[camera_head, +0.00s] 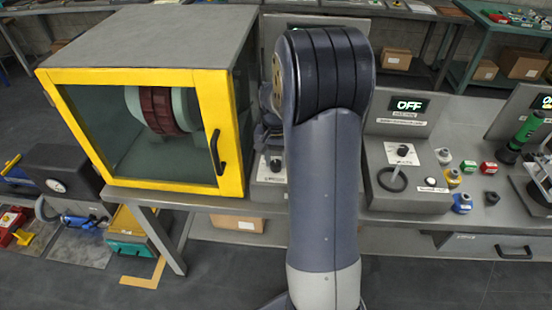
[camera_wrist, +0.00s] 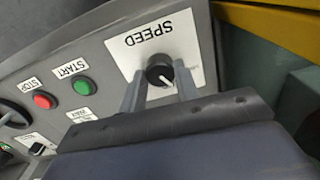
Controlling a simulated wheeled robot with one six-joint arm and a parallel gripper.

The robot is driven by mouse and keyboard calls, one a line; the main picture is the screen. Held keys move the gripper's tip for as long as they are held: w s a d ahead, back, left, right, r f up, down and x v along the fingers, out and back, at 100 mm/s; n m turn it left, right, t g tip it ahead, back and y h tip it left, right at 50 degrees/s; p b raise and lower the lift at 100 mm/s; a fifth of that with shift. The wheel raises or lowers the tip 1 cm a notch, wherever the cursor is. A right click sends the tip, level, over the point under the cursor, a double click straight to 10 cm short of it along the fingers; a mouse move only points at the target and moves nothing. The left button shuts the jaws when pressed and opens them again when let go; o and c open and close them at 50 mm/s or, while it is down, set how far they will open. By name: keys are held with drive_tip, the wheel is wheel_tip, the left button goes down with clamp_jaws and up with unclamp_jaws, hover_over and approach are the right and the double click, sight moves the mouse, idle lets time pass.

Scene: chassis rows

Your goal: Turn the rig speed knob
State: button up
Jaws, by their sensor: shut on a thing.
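The speed knob (camera_wrist: 160,72) is a round black knob with a white pointer line, on a white plate marked SPEED, which reads upside down in the wrist view. The pointer points down and slightly right in that picture. My gripper (camera_wrist: 160,82) has its two grey fingers on either side of the knob and is shut on it. In the head view my arm covers the gripper and most of this panel (camera_head: 268,180), which stands just right of the yellow-framed cabinet (camera_head: 230,140).
A green START button (camera_wrist: 83,85) and a red STOP button (camera_wrist: 43,101) sit beside the knob plate. The cabinet's yellow frame (camera_wrist: 270,20) is close by. A second panel (camera_head: 400,190) with an OFF display stands right of my arm.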

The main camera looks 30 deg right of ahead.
sight(276, 163)
drive_tip(key=m, duration=0.5)
drive_tip(key=shift+m, duration=0.4)
idle(0.3)
drive_tip(key=o, duration=1)
drive_tip(key=shift+r, duration=0.1)
wheel_tip(276, 163, up, 11)
drive_tip(key=shift+f, duration=0.15)
